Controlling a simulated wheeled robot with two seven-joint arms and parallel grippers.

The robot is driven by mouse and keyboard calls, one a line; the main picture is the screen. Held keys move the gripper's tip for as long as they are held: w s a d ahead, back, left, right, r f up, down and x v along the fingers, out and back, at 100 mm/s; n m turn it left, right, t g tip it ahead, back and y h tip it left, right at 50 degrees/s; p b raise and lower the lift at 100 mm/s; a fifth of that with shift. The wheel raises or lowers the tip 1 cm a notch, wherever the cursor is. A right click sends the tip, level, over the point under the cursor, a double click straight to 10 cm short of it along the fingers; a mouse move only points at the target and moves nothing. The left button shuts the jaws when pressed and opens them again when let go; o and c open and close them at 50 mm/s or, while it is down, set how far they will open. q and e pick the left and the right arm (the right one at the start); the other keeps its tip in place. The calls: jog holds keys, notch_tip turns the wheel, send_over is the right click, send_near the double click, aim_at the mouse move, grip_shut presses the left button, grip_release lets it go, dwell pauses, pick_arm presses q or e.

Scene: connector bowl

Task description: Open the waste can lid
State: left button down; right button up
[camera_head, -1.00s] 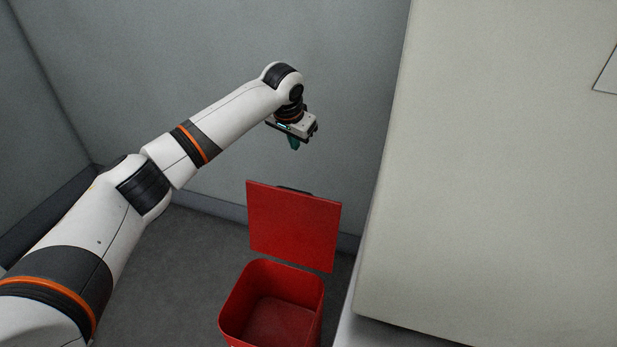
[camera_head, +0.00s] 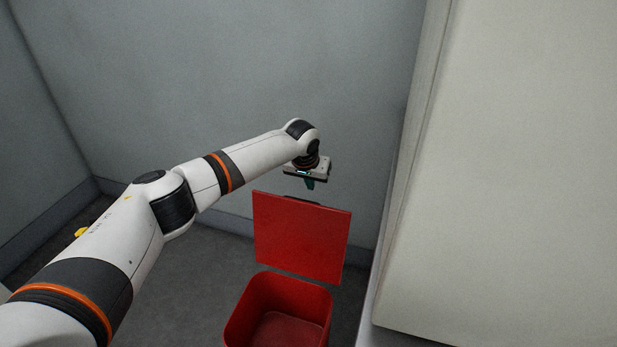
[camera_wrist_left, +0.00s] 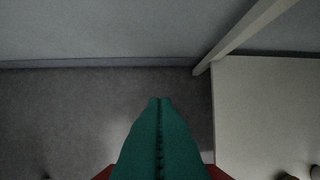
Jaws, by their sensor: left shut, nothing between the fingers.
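The red waste can (camera_head: 240,322) stands on the floor, and I can see into its open top. Its flat red lid (camera_head: 301,238) is raised, standing up behind the opening, with a dark piece at its top edge. My left gripper (camera_head: 310,185) is above the lid, pointing down, apart from it as far as I can tell. Its green fingers are shut with nothing between them. In the left wrist view the closed fingers (camera_wrist_left: 158,105) fill the middle, with bits of red (camera_wrist_left: 216,172) on both sides below. My right gripper is not in view.
A large pale cabinet or panel (camera_head: 510,190) stands close to the right of the can. Grey walls (camera_head: 200,70) are behind and to the left. Grey floor (camera_head: 180,280) lies free to the left of the can.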

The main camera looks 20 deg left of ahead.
pick_arm(q)
jog(key=s, duration=0.4)
jog(key=shift+a+r, duration=0.1)
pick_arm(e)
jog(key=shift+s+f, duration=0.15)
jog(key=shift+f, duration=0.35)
pick_arm(q)
jog(key=shift+r+p, duration=0.1)
jog(key=shift+p, duration=0.25)
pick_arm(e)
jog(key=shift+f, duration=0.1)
